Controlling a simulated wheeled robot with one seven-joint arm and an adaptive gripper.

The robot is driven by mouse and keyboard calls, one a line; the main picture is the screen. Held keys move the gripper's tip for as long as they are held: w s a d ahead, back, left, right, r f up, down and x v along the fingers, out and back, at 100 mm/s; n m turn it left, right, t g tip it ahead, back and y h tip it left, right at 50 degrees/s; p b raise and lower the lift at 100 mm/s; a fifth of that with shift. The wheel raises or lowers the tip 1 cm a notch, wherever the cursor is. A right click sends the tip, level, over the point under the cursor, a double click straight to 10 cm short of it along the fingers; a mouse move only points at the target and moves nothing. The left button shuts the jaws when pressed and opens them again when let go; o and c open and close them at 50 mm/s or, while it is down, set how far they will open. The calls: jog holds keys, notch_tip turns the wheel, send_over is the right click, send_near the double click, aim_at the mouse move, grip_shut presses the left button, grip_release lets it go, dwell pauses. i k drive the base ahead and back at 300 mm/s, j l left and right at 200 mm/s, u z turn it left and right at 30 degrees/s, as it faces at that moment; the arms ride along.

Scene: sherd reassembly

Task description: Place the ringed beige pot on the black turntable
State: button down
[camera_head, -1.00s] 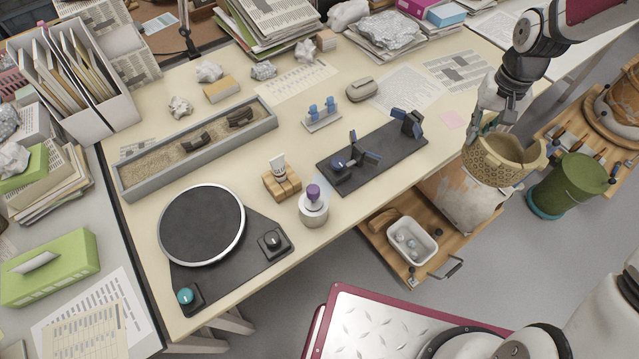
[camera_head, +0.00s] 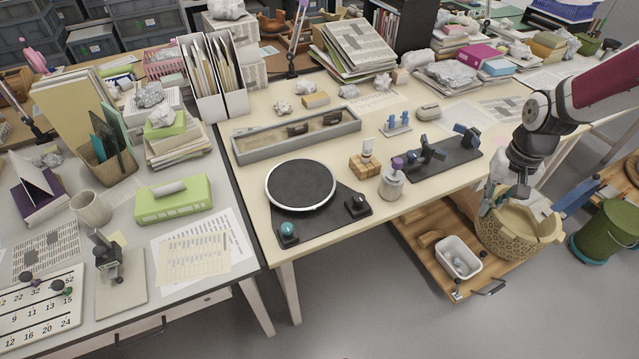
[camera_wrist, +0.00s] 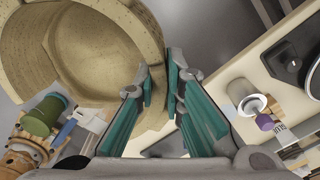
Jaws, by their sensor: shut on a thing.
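The ringed beige pot (camera_head: 507,236) hangs from my gripper (camera_head: 505,200) at the right, in front of the table's right part and above the low wooden drawer. My gripper is shut on the pot's rim. In the wrist view the pot (camera_wrist: 85,50) fills the upper left, and its wall passes between the teal fingers of my gripper (camera_wrist: 160,88). The black turntable (camera_head: 300,187) has a light rim and sits bare on the table's front left part. The pot is well to the right of it. A corner of the turntable's dark plate shows in the wrist view.
The cream table (camera_head: 345,225) carries a sand tray (camera_head: 298,135), a wooden block (camera_head: 364,166), a grey cylinder with a purple knob (camera_head: 392,186) and a black board with clamps (camera_head: 445,158). A white bin (camera_head: 459,256) stands on the drawer. A green bucket (camera_head: 604,228) is at the far right.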

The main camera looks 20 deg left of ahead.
aim_at(301, 182)
jog(key=u, duration=1.2)
jog(key=l+u, duration=0.15)
jog(key=l, duration=0.25)
jog(key=k+l+u, duration=0.1)
jog(key=l, duration=0.3)
jog(key=k+l+u, duration=0.15)
jog(key=l, duration=0.25)
